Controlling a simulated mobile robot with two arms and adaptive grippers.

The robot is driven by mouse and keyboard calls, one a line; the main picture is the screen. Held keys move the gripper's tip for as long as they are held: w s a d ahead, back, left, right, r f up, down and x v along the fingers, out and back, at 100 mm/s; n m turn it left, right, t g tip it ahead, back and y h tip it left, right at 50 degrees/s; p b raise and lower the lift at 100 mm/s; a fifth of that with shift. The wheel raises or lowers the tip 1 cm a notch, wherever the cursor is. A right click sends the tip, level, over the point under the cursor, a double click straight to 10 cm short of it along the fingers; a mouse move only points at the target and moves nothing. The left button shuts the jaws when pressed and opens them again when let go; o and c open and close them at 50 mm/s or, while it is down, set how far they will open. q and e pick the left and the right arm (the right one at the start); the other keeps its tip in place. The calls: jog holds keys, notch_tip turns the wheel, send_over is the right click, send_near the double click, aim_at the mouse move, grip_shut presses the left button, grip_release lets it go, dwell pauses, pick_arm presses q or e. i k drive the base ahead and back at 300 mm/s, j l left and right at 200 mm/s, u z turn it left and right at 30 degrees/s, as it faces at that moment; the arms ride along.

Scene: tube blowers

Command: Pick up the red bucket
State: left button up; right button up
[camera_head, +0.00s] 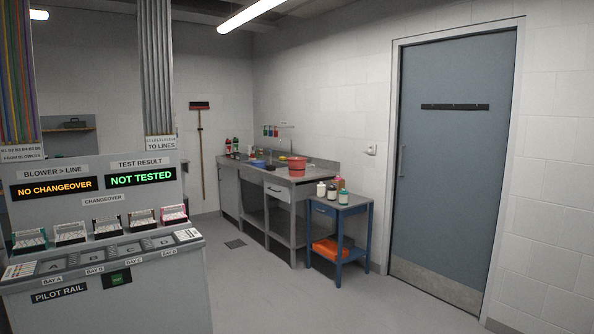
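A red bucket (297,171) stands upright near the front right end of the grey workbench (281,189) along the back wall. A second reddish item, low and wide, sits at or beside its base; I cannot tell if it is part of the bucket. The bucket is far from me, across the floor. Neither of my grippers shows in the head view.
A blue cart (338,209) with several bottles on top stands right of the workbench, an orange item (331,249) on its lower shelf. A grey console (107,290) fills the left foreground. A closed door (443,165) is at right. The middle floor (290,300) is clear.

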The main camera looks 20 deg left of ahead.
aim_at(296, 165)
jog(key=i+j+u, duration=0.1)
jog(key=i+j, duration=0.15)
jog(key=i, duration=0.55)
jog(key=i+j+u, duration=0.1)
jog(key=i, duration=0.75)
jog(key=i+j+u, duration=0.15)
jog(key=i, duration=0.65)
jog(key=i+u, duration=0.15)
jog(key=i, duration=0.3)
jog(key=i+u, duration=0.15)
jog(key=i, duration=0.35)
jog(key=i+l+u, duration=0.1)
jog(key=i, duration=0.35)
jog(key=i+l+u, duration=0.15)
jog(key=i, duration=0.35)
jog(key=i+l+u, duration=0.15)
jog(key=i, duration=0.3)
jog(key=i+l+u, duration=0.15)
jog(key=i, duration=0.3)
jog(key=i+j, duration=0.1)
jog(key=i, duration=0.35)
jog(key=i+j, duration=0.15)
jog(key=i, duration=0.3)
jog(key=i+j+z, duration=0.1)
jog(key=i, duration=0.35)
